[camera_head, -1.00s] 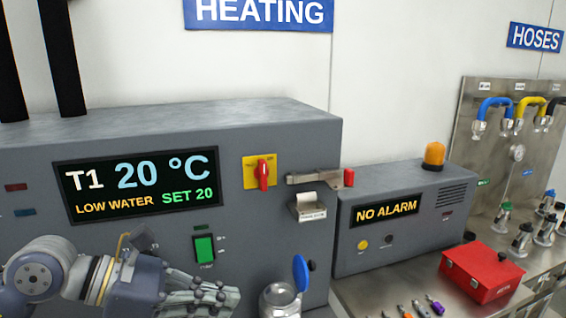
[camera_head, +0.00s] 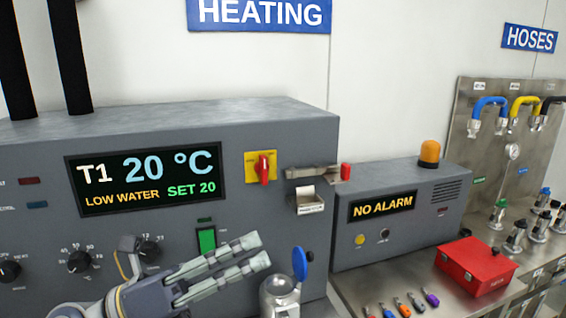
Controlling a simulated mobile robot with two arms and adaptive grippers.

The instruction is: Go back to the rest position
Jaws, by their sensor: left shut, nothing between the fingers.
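My left gripper (camera_head: 264,253) comes in from the lower left, in front of the grey heating unit (camera_head: 270,131). Its fingers point right and slightly up, close together with nothing between them. They overlap the panel just below the lit green switch (camera_head: 207,239). An open metal filler neck (camera_head: 281,292) with a raised blue cap (camera_head: 299,263) stands to the right of the fingertips, and I see no contact. The display (camera_head: 148,177) reads T1 20 °C, LOW WATER, SET 20. My right gripper is out of view.
A yellow-and-red rotary switch (camera_head: 262,167) and a latch with a red end (camera_head: 318,172) sit at the unit's upper right. The alarm box (camera_head: 400,236) reads NO ALARM. A red box (camera_head: 476,266) and several small coloured-handled tools (camera_head: 416,301) lie on the bench. Hoses (camera_head: 489,107) hang at the right.

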